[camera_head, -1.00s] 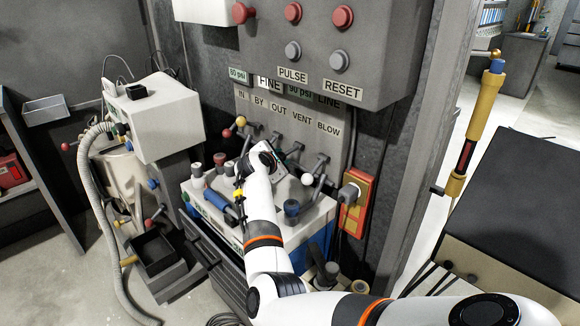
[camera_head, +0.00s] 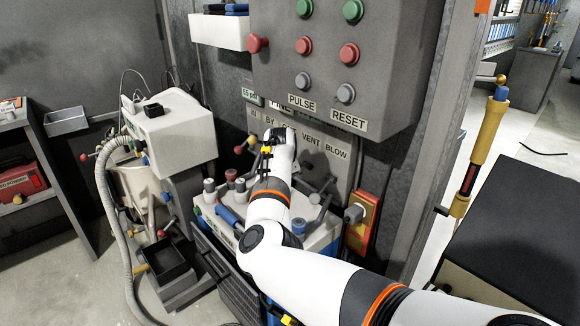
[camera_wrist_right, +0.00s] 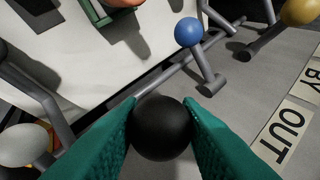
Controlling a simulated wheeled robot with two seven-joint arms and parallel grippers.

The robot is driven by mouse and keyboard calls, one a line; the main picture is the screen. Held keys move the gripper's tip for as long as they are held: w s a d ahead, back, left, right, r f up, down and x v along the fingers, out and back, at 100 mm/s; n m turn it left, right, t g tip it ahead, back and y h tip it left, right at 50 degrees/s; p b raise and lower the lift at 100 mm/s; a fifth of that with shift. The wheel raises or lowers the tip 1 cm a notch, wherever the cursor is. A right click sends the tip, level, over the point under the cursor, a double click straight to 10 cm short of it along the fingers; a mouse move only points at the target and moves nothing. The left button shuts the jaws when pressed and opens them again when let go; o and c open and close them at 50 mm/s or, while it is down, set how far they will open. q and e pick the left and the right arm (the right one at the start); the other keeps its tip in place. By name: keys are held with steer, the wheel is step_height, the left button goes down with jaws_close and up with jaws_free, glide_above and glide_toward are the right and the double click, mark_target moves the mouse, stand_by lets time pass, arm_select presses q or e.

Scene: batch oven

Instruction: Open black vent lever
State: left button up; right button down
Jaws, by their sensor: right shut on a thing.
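In the right wrist view a round black knob (camera_wrist_right: 160,130) sits between the green fingers of my right gripper (camera_wrist_right: 160,106). The fingers touch it from both sides. The knob's lever rod is mostly hidden behind the knob. In the head view my right arm reaches to the front of the lever panel (camera_head: 345,172), and my white wrist hides the knob and fingertips. The wrist covers the panel beside the VENT label (camera_head: 311,141). My left gripper is not in view.
Nearby levers have a blue knob (camera_wrist_right: 188,32), a yellow knob (camera_wrist_right: 299,11) and a pale knob (camera_wrist_right: 24,145). An OUT label (camera_wrist_right: 283,134) is on the panel. The grey button box (camera_head: 335,60) overhangs the levers. An orange socket plate (camera_head: 362,222) is at right.

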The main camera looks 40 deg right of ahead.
steer(key=shift+d+r, duration=0.4)
steer(key=shift+r, duration=0.4)
steer(key=c, duration=1.1)
jaws_free()
steer(key=shift+o, duration=0.2)
steer(key=shift+f, duration=0.25)
steer(key=shift+s+a+r, duration=0.2)
steer(key=shift+a+r, duration=0.2)
steer(key=v, duration=1)
steer(key=shift+s+a+r, duration=0.15)
steer(key=shift+r, duration=0.15)
